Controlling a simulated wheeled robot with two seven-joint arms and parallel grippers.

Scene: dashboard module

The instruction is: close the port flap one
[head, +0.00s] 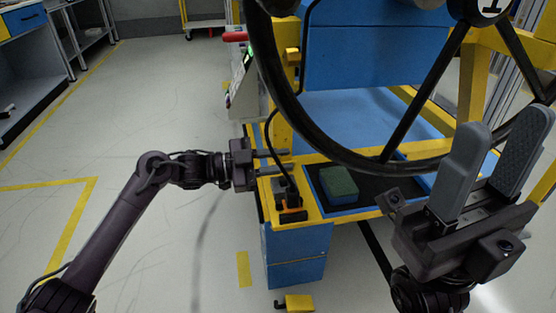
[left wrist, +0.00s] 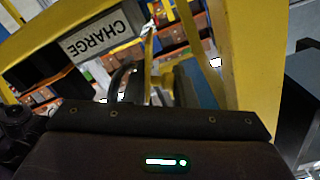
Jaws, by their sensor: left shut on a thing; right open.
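I cannot clearly make out port flap one in either view. My left gripper (head: 286,160) reaches in from the left at the yellow edge of the module, beside a black cable. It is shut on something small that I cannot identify. An orange and black connector block (head: 291,208) with the cable sits just below it on the yellow frame. My right gripper (head: 503,135) is open and empty at the right, in front of the steering wheel.
A large black steering wheel (head: 340,152) spans the upper right. A blue panel (head: 375,55) stands behind. The floor (head: 150,105) at left is clear.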

